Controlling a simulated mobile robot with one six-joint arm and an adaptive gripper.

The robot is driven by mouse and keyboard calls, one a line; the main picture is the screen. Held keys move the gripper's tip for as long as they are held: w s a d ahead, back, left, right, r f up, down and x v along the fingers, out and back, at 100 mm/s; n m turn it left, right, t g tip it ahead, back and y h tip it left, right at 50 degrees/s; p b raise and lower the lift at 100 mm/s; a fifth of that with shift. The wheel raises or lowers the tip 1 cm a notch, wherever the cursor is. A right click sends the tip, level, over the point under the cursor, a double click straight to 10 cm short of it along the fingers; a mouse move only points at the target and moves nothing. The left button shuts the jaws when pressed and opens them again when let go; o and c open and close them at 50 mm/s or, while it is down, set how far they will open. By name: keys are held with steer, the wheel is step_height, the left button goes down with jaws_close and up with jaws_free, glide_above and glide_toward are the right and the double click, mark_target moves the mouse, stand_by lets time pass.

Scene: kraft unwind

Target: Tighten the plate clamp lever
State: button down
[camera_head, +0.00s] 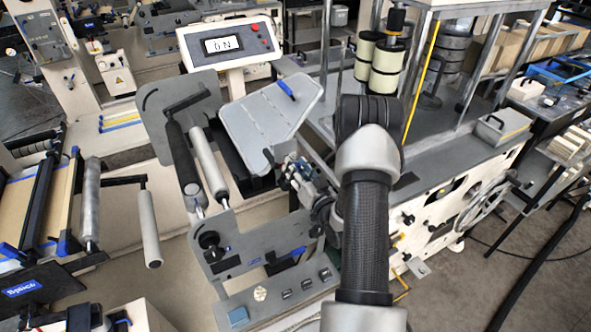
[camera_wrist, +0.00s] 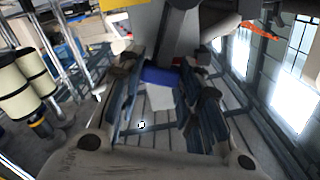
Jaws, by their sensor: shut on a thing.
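A tilted grey plate (camera_head: 268,112) stands in the middle of the head view, with a blue handle (camera_head: 287,90) near its upper right edge. My gripper (camera_head: 283,172) is at the plate's lower right side, below that handle. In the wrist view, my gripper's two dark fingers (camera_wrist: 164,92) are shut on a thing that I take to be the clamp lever. A blue piece (camera_wrist: 160,76) shows between the fingertips, with a pale patch below it. The exact contact is hidden by the fingers, and my wrist covers part of the spot in the head view.
A display box (camera_head: 229,44) stands behind the plate. Rollers (camera_head: 207,165) lie to its left. A control panel (camera_head: 283,295) with buttons is in front.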

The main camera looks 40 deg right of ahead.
steer(key=s+d+f+m+b, duration=0.1)
steer(key=d+f+m+b, duration=0.4)
steer(key=m, duration=0.8)
steer(key=shift+s+f+m+b, duration=0.15)
steer(key=shift+f+m+b, duration=0.15)
steer(key=shift+f+b, duration=0.9)
steer(key=shift+f, duration=0.25)
steer(key=c, duration=1.1)
jaws_free()
steer(key=v, duration=1.2)
